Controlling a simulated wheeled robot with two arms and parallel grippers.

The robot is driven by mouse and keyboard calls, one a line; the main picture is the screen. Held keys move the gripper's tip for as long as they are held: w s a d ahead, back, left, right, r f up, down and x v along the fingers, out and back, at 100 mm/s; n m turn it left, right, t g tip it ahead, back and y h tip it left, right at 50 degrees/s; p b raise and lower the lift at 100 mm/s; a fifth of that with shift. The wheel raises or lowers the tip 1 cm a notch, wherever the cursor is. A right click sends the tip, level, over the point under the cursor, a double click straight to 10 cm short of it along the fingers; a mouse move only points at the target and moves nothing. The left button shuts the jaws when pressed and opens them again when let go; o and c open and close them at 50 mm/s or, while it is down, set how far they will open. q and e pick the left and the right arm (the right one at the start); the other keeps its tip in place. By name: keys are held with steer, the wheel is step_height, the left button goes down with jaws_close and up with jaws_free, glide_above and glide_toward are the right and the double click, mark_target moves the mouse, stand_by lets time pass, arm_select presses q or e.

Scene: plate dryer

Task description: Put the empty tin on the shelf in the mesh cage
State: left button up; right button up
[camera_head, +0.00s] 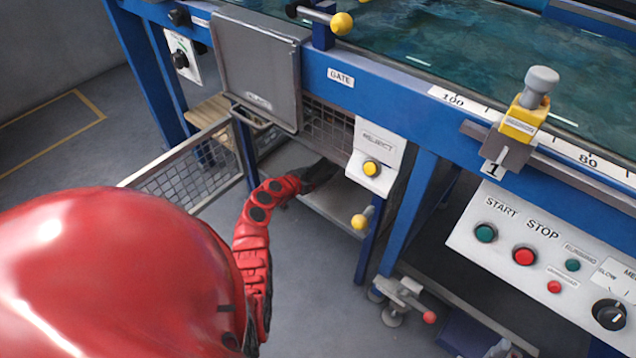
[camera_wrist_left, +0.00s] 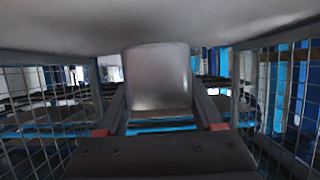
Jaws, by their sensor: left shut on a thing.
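My left gripper (camera_head: 320,175) reaches through the open front of the mesh cage (camera_head: 326,125) under the blue frame. In the left wrist view the gripper (camera_wrist_left: 160,100) is shut on a plain grey metal tin (camera_wrist_left: 157,78), held between its two fingers. The tin cannot be made out in the head view. The grey shelf (camera_head: 337,210) shows low in the cage. A broad grey surface fills the top of the wrist view close to the tin; I cannot tell whether they touch. My right gripper is not in view.
The mesh door (camera_head: 190,178) stands open to the left. A grey panel (camera_head: 258,75) hangs above the opening. A reject button box (camera_head: 375,160) and a blue leg bound its right side. A yellow knob (camera_head: 359,221) is near the shelf's edge. Mesh walls flank my gripper.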

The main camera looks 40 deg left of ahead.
arm_select(q)
step_height(320, 180, down, 3)
steer(key=shift+f+b, duration=0.15)
steer(key=shift+b, duration=0.5)
steer(key=shift+f, duration=0.2)
steer(key=shift+r, duration=0.1)
steer(key=shift+f+b, duration=0.25)
steer(key=shift+b, duration=0.1)
steer(key=o, duration=1.5)
steer(key=shift+r, duration=0.1)
steer(key=shift+r, duration=0.1)
